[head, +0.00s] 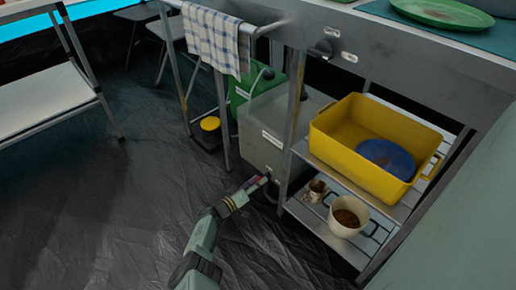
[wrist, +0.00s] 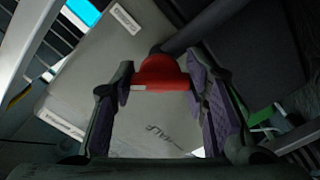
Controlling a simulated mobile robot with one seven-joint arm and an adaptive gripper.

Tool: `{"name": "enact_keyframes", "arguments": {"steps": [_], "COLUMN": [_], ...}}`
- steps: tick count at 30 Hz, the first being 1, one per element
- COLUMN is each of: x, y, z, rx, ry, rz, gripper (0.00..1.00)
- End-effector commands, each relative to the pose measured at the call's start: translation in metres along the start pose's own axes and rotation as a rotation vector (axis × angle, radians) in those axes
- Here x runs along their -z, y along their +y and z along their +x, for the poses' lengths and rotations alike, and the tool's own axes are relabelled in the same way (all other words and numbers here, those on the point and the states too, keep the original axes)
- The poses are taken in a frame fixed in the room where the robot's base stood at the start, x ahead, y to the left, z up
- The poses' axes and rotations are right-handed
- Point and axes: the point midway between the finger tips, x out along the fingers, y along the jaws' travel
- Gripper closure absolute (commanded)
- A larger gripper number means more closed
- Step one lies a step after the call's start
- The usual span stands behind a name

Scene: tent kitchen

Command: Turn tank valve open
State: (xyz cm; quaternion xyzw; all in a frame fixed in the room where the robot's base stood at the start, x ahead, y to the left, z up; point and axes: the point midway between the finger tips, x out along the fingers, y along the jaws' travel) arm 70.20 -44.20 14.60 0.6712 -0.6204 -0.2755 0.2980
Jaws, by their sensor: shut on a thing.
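The grey tank (head: 262,128) stands under the counter, with a white label on its front. In the wrist view its pale wall (wrist: 85,75) carries labels and dark lettering. The red valve handle (wrist: 163,70) sits between my two purple-padded fingers, by a dark round pipe. My gripper (head: 264,179) reaches the lower front of the tank; it also shows in the wrist view (wrist: 160,82). It is shut on the red handle. In the head view the handle is mostly hidden by my fingers, and the angle of the valve cannot be told.
To the right, a metal rack (head: 322,230) holds a yellow tub (head: 345,160), a white pot (head: 340,229) and a small metal cup (head: 317,186). A green container (head: 243,95) stands behind the tank. Counter legs rise close by. The dark floor at left is clear.

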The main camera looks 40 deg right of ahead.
Motion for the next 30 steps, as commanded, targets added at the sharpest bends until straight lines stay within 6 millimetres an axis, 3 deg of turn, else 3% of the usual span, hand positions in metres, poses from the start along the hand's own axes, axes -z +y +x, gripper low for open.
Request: {"name": "enact_keyframes", "arguments": {"steps": [18,30], "x": [-0.0006,-0.0009], "y": [-0.0005,-0.0004], "z": [-0.0001,0.0001], "rx": [0.0,-0.001], "ry": [-0.001,-0.001], "rz": [-0.546,-0.724], "gripper": [0.87,0.87]}}
